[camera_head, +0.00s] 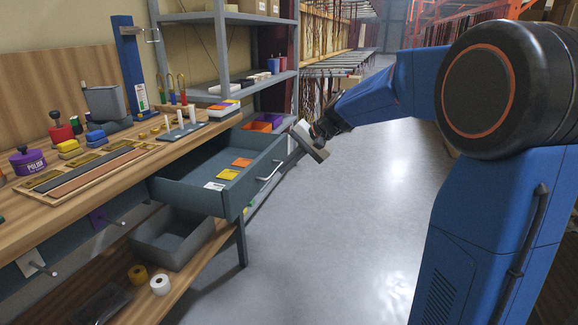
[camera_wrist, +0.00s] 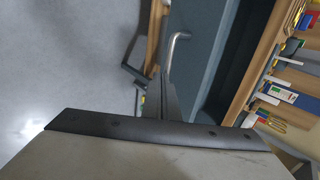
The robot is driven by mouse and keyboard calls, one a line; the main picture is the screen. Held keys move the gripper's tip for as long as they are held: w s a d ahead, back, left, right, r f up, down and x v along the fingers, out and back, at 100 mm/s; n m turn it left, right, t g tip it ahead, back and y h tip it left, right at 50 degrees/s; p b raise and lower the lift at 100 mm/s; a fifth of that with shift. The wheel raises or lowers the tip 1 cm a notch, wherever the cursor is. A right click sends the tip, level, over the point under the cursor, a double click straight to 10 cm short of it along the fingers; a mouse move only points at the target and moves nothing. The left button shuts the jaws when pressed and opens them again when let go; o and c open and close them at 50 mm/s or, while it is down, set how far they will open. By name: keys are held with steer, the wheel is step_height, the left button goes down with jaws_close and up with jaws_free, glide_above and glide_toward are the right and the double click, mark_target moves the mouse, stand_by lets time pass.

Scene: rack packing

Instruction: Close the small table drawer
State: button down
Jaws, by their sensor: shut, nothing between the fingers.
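The small table drawer (camera_head: 205,190) is a grey drawer pulled out from under the wooden workbench in the head view. A yellow card (camera_head: 228,174) and an orange card (camera_head: 241,162) lie inside it. Its pale bar handle (camera_head: 270,171) is on the front face; the handle also shows in the wrist view (camera_wrist: 177,42). My gripper (camera_head: 312,145) is in the air to the right of the drawer front, near the handle's far end. It is shut and empty, and it appears apart from the handle. The gripper fills the lower wrist view.
The workbench (camera_head: 60,205) holds a purple polish tin (camera_head: 27,161), stamps, blocks and a pegged board. A grey bin (camera_head: 172,236) and tape rolls (camera_head: 160,284) sit on the lower shelf. A metal shelf unit (camera_head: 222,45) stands behind. The floor to the right is clear.

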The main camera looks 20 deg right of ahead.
steer(key=shift+a, duration=0.1)
glide_above(215, 171)
stand_by(0.6)
steer(key=shift+r, duration=0.1)
stand_by(0.3)
